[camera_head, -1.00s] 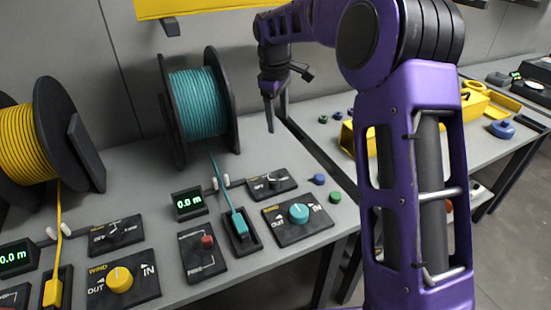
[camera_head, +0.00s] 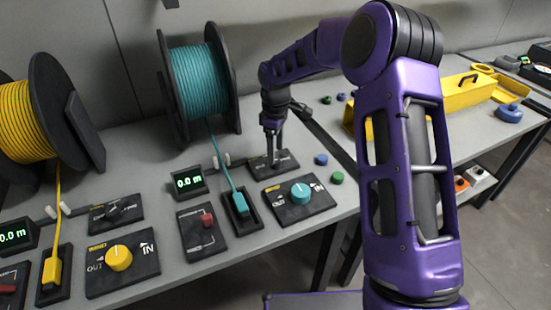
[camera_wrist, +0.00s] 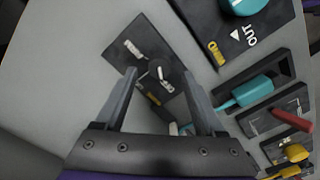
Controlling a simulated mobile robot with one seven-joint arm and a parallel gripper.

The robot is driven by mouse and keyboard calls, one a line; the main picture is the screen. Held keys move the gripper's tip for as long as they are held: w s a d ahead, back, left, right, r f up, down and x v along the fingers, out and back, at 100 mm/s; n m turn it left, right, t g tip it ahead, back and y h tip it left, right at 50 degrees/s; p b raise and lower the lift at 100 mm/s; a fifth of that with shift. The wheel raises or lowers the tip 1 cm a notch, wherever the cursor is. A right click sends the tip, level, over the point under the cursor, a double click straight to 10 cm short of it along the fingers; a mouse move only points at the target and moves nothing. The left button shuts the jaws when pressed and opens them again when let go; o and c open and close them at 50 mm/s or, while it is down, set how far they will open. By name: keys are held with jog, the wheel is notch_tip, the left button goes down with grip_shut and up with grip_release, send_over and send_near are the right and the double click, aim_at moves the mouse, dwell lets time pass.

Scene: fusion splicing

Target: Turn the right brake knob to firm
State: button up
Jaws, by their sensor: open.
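The right brake panel (camera_head: 290,162) is a small dark plate behind the teal WIND panel, in front of the teal spool. In the head view my gripper (camera_head: 273,160) points down over it and hides most of its knob. In the wrist view the panel (camera_wrist: 122,62) lies below the fingers, with pale lettering on its face. Its dark knob (camera_wrist: 157,70) has a light pointer mark and shows between the fingertips. My gripper (camera_wrist: 162,73) is open, one finger on each side of the knob. I cannot tell whether either finger touches it.
The teal WIND knob (camera_head: 300,194) stands close in front. A length display (camera_head: 188,181), a teal connector (camera_head: 239,203) and a red lever (camera_head: 207,219) are to the left. The teal spool (camera_head: 200,82) rises behind. Blue (camera_head: 321,159) and green (camera_head: 337,177) caps lie to the right.

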aim_at(276, 160)
jog(key=shift+f, duration=1.5)
jog(key=shift+c, duration=0.2)
grip_shut()
